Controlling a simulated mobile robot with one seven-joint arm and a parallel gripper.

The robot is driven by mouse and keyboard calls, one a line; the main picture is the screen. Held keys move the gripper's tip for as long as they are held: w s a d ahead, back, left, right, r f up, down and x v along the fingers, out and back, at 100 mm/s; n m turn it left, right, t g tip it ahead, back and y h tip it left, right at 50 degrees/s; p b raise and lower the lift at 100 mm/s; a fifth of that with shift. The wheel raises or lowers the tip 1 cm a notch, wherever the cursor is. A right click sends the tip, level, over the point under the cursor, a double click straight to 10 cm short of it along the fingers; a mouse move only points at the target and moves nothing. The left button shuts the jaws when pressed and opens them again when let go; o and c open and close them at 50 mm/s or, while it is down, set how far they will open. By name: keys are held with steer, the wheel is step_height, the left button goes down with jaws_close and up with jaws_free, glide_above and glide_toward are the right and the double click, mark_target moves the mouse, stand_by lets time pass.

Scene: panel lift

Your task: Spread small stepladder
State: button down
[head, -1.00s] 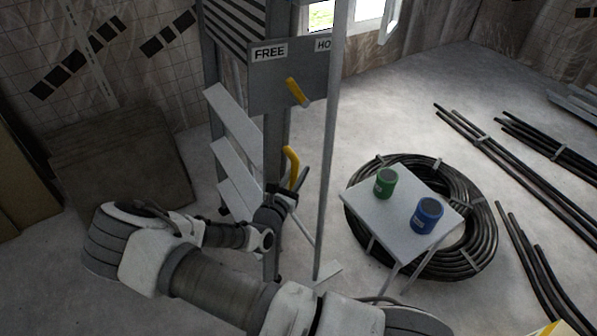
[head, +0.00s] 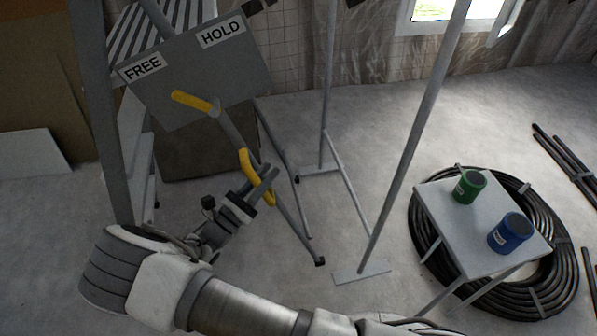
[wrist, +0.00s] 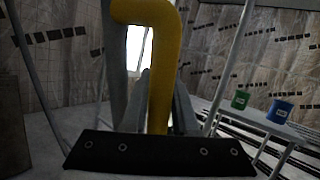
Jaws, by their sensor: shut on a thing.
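My gripper (head: 262,186) is shut on the yellow grab handle (head: 246,163) on the rear frame. The wrist view shows this handle (wrist: 164,60) between my fingers (wrist: 160,112). A grey plate (head: 205,75) marked FREE and HOLD carries a yellow lever (head: 193,101), its tip on the FREE side. The ladder's top is cut off.
A small white table (head: 480,225) with a green can (head: 469,186) and a blue can (head: 510,233) stands at right over a black cable coil (head: 565,265). A grey upright post (head: 415,145) with a floor foot (head: 361,272) stands between ladder and table.

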mark_target(251, 180)
steer(key=a, duration=0.2)
steer(key=f+b, duration=0.1)
steer(key=shift+s+a, duration=0.3)
steer(key=shift+a, duration=0.1)
steer(key=shift+s+a+t, duration=0.2)
steer(key=shift+a+t, duration=0.1)
steer(key=shift+a, duration=0.1)
steer(key=shift+s+a+n, duration=0.1)
steer(key=shift+a+n, duration=0.05)
steer(key=shift+n, duration=0.15)
steer(key=c, duration=0.7)
jaws_free()
steer(key=shift+a+f, duration=0.1)
steer(key=p+v, duration=0.1)
steer(key=v, duration=1.6)
steer(key=shift+s, duration=0.2)
